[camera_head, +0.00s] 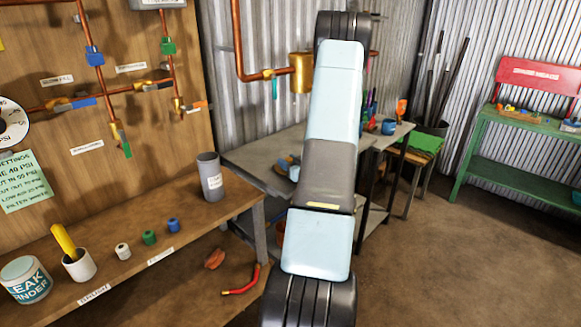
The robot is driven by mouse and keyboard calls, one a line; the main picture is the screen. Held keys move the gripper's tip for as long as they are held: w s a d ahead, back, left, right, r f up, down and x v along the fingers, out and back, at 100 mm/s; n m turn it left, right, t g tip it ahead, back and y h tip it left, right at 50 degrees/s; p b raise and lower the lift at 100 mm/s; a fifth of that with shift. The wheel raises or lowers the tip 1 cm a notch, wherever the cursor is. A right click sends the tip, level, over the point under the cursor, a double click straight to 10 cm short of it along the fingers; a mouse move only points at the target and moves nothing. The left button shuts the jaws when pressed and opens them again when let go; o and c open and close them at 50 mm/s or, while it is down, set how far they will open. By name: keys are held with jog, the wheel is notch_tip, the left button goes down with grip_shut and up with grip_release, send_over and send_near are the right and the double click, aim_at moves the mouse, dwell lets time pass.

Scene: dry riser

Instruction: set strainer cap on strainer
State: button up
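My arm stands across the middle of the head view and blocks what is behind it; my gripper does not show. A brass cylinder (301,72) hangs on the copper pipe at the back wall, left of my arm, and may be the strainer. Its right side is close to my arm's outline. I cannot pick out the strainer cap for sure. Three small fittings, white (123,251), green (149,237) and blue (173,225), stand in a row on the wooden bench (190,213) at left. Whether any of these is the cap, I cannot tell.
A grey cup (209,176), a white pot (79,264) with a yellow handle and a leak finder tub (26,280) stand on the bench. Copper pipes with valves (94,56) cover the wooden panel. A green shelf (520,135) stands right. Floor (450,260) at right is clear.

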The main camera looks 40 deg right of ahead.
grip_shut()
dwell(0.3)
jog(key=s+r, duration=0.4)
jog(key=s, duration=0.3)
jog(key=s+a+r, duration=0.1)
jog(key=s+r, duration=0.3)
jog(key=s, duration=0.3)
jog(key=shift+a, duration=0.3)
